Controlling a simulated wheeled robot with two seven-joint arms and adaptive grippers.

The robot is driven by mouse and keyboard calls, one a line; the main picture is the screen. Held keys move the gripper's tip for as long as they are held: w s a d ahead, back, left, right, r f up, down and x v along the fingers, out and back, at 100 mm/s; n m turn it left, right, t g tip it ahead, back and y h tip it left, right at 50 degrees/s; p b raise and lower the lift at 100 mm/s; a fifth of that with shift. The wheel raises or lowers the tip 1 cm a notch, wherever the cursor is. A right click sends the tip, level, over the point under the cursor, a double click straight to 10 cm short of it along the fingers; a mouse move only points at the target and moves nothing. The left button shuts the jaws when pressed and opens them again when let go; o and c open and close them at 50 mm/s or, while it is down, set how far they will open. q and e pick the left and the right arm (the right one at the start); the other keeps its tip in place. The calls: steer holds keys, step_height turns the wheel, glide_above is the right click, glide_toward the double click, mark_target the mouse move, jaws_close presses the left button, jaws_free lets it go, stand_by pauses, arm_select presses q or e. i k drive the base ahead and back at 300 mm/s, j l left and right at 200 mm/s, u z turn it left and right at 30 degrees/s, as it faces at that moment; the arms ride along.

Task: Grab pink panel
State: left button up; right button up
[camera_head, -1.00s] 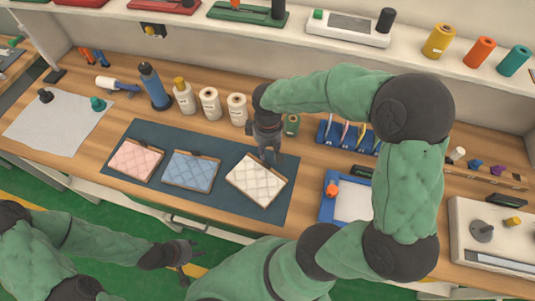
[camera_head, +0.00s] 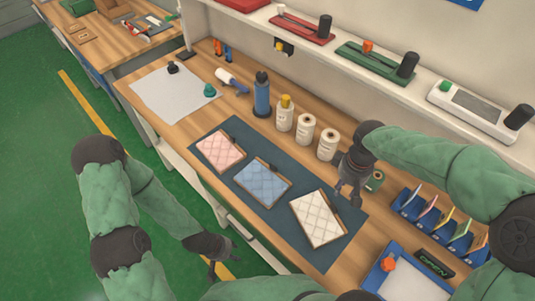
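The pink panel (camera_head: 220,150) is quilted and lies flat at the left end of a dark mat (camera_head: 300,238) on the workbench. A blue panel (camera_head: 262,181) lies beside it, and a white panel (camera_head: 318,218) lies further right. My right gripper (camera_head: 349,196) is above the mat by the upper right edge of the white panel; its fingers point down, and I cannot tell if it touches the panel. My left gripper (camera_head: 226,264) is off the bench, in front of its near edge and below the panels; its fingers look apart and empty.
White spools (camera_head: 304,133) and a blue bottle (camera_head: 262,95) stand behind the mat. A grey sheet (camera_head: 172,95) lies at the bench's left end. Blue holders (camera_head: 430,220) and a blue-edged tray (camera_head: 405,275) are at the right. Green floor (camera_head: 60,200) is clear at left.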

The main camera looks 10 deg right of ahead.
mark_target(221, 149)
steer(key=i+j+z, duration=0.1)
steer(key=j, duration=0.3)
steer(key=i+j+z, duration=0.1)
steer(key=i+j, duration=0.15)
steer(key=j, duration=0.2)
steer(key=i+j+z, duration=0.1)
steer(key=j, duration=0.35)
steer(key=i+j+z, duration=0.1)
steer(key=j, duration=0.35)
steer(key=i+j+z, duration=0.1)
steer(key=j, duration=0.35)
steer(key=i+j+z, duration=0.1)
steer(key=j, duration=0.35)
steer(key=i, duration=0.1)
